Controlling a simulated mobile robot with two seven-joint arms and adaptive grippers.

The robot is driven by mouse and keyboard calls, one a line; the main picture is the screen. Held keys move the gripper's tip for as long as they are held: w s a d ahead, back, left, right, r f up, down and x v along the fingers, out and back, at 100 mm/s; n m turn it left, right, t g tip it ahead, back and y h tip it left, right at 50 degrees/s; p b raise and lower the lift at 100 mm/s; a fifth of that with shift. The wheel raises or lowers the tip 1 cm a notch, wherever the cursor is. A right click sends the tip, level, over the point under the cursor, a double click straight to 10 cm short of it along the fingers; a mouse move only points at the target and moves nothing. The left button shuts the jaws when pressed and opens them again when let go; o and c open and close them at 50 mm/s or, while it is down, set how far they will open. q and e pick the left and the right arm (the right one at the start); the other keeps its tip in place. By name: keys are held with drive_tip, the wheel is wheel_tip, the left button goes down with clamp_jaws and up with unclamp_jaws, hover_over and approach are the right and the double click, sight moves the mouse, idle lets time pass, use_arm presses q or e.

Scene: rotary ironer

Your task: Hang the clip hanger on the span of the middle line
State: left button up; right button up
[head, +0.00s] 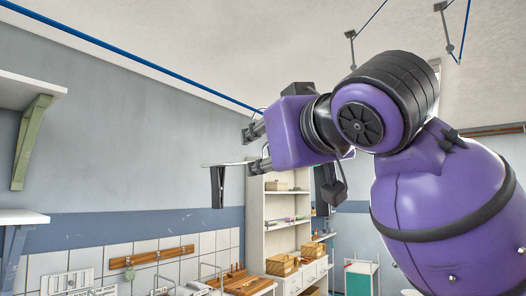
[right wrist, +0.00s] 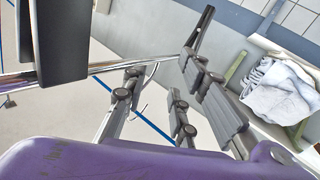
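The clip hanger's thin bar (head: 230,163) runs level beside my right gripper (head: 257,149) in the head view. A dark clip (head: 217,187) hangs at its left end. In the right wrist view the chrome bar (right wrist: 110,68) crosses past the fingertips of my right gripper (right wrist: 157,68), with a large dark clip (right wrist: 62,40) close by. The fingers stand apart, with the pale hook (right wrist: 146,80) showing between them. A blue line (head: 150,64) runs behind the gripper; it also shows in the right wrist view (right wrist: 152,122). I cannot tell whether the hook is over it. My left gripper is out of view.
More blue line with hanging brackets (head: 448,47) shows at the upper right. A wall shelf (head: 25,90) is at the left and a shelf unit (head: 257,215) behind the arm. White cloth (right wrist: 280,92) lies on a shelf in the right wrist view.

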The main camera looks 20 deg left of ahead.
drive_tip(key=v, duration=1.1)
